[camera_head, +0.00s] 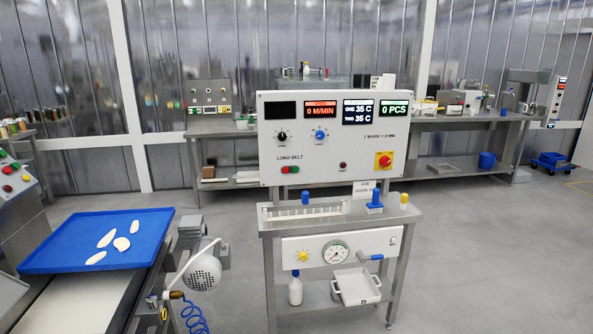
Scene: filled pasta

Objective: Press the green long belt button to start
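The white control panel (330,215) faces me in the middle of the head view, upright behind a steel stand. The green long belt button (285,170) sits at its lower left, under the "LONG BELT" label, right beside a red button (295,170). The speed display (320,110) above reads 0 M/MIN, and the display at the right (394,112) reads 0 PCS. Neither of my grippers is in view, and nothing covers the button.
A blue tray (60,262) with several pale flat pieces lies on a conveyor at the left. A motor (203,271) and blue coiled hose stand beside it. The steel stand (330,224) juts out below the panel. Open grey floor lies to the right.

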